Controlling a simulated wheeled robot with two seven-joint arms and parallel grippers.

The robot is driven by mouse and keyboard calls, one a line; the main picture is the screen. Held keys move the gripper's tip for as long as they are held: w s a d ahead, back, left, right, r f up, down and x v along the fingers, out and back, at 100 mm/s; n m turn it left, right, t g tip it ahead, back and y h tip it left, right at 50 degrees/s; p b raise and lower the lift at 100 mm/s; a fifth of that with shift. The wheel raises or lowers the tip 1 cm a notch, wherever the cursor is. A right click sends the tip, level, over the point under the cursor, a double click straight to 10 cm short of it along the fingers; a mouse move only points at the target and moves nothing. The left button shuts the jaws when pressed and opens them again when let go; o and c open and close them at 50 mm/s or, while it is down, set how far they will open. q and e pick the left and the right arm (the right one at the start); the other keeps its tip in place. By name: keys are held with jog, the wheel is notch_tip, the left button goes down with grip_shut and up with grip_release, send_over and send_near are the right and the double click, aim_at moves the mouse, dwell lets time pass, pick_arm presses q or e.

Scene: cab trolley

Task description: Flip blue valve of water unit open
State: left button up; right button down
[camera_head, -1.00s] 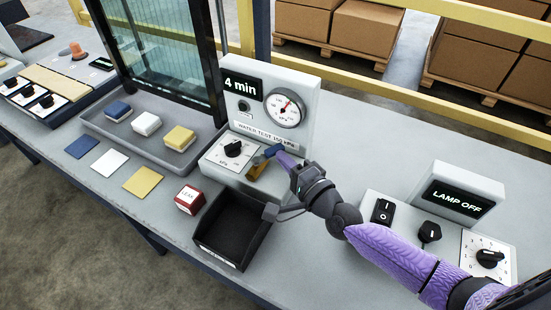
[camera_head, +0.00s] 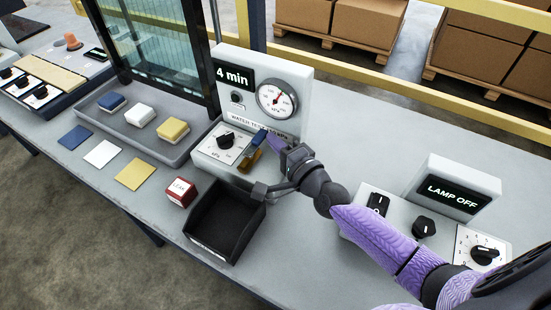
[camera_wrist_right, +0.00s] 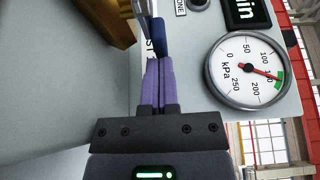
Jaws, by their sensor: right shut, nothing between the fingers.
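The water unit (camera_head: 303,83) is a light grey box with a "4 min" display and a round gauge. Its valve has a brass body (camera_head: 249,161) and a blue handle (camera_head: 259,138) that slants up from it on the unit's front. In the right wrist view the blue handle (camera_wrist_right: 159,37) shows just beyond my fingertips, with brass (camera_wrist_right: 102,22) to its left. My right gripper (camera_head: 272,141) is shut and empty, its purple fingers close beside the blue handle. I cannot tell whether they touch it. My left gripper is not in view.
A black open bin (camera_head: 225,222) stands below my right gripper, beside a red block (camera_head: 182,191). A grey tray (camera_head: 118,131) with coloured blocks lies left of the unit. A lamp panel (camera_head: 458,190) reading "LAMP OFF" stands at the right, near my right arm.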

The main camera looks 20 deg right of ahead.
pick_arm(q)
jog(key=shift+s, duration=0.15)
pick_arm(e)
jog(key=p+v, duration=0.1)
jog(key=v, duration=0.8)
jog(key=shift+s, duration=0.2)
jog(key=shift+s+d, duration=0.1)
jog(key=shift+s, duration=0.15)
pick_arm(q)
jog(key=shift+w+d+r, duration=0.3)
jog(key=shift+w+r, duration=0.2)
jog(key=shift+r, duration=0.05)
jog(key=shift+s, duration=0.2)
